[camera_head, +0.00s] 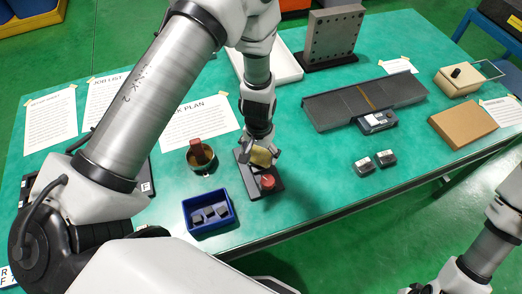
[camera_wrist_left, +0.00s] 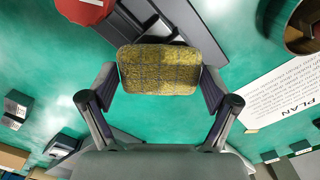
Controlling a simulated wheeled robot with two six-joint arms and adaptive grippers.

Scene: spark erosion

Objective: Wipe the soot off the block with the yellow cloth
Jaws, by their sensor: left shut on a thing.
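My left gripper (camera_head: 260,150) is shut on the yellow cloth (camera_head: 263,157), a thick folded pad. In the left wrist view the cloth (camera_wrist_left: 158,70) sits between the two fingertips. The gripper is over a dark holder plate (camera_head: 262,193) with a round red knob (camera_head: 268,182) at its near end. The knob also shows in the left wrist view (camera_wrist_left: 84,10). I cannot pick out the block; cloth and gripper cover part of the holder. Whether the cloth touches anything below is unclear. My right arm is at the lower right, its gripper outside the frame.
A blue bin (camera_head: 210,228) with several small dark pieces and a brass pot (camera_head: 201,168) stand left of the holder. A long grey plate (camera_head: 345,107), two small dark blocks and a brown box (camera_head: 463,125) lie to the right. Green table is clear in front right.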

